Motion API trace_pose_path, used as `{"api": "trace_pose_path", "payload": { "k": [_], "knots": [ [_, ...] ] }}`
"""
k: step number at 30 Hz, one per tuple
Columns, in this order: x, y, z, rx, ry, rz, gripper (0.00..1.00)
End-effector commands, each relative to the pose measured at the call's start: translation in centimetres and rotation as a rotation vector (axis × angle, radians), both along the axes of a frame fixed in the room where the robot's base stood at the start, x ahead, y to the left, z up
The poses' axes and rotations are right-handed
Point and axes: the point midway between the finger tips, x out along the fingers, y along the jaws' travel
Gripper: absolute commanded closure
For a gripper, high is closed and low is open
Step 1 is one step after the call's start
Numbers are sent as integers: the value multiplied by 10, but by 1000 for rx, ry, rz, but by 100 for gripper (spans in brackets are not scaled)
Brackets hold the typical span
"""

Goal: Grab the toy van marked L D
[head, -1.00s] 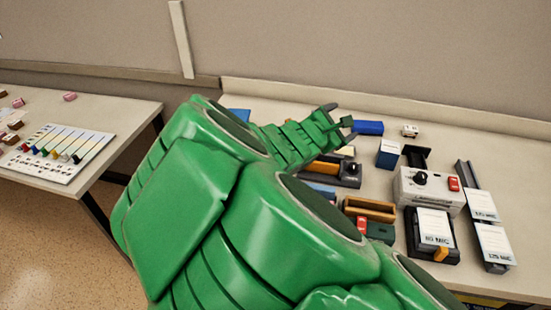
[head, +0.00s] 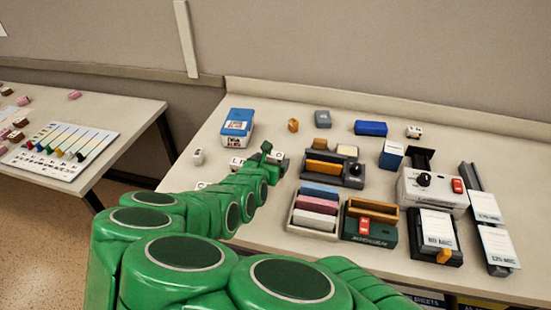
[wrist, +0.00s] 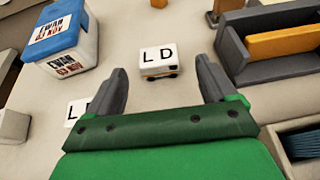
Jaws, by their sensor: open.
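The toy van marked L D (wrist: 158,62) is white with dark wheels and an orange stripe, standing on the table in the wrist view. My gripper (wrist: 162,76) is open, its two dark fingers on either side of the near space, with the van just ahead between the fingertips. I see no contact. In the head view my gripper (head: 267,155) partly covers a white top that seems to be this van (head: 279,155). A second white toy (wrist: 73,112), its lettering starting with L, is partly hidden by the left finger.
A blue-and-white box marked EWAN (wrist: 60,42) stands left of the van. A dark holder with an orange block (wrist: 285,42) stands to the right. Another small white object (head: 198,156) lies further left. The table behind the van is fairly clear.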

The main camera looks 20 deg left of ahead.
Motion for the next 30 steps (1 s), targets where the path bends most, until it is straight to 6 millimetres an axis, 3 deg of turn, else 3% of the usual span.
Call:
{"api": "trace_pose_path", "payload": {
  "k": [19, 30],
  "knots": [
    [46, -1, -21, 2, -1, -2, 15],
    [51, 0, -23, 2, -2, 0, 15]
  ]
}}
